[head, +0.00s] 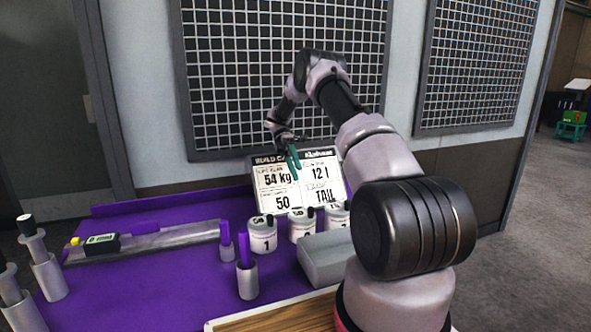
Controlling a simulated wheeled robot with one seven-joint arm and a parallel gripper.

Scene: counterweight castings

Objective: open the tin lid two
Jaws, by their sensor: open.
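Three white tins with lids stand in a row on the purple table. The near left tin (262,240) is marked 1. The middle tin (301,228), second in the row, has its lid (295,213) on. The right tin (335,222) stands beyond it, partly hidden by my arm. My gripper (294,172), with green fingers, is open and empty. It hangs in the air above the tins, in front of the sign board, and touches nothing.
A sign board (272,201) stands behind the tins. A grey box (325,262) sits close in front of the middle and right tins. Upright pegs with purple tops (246,252) stand left of the tins. A metal rail (180,237) lies at left.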

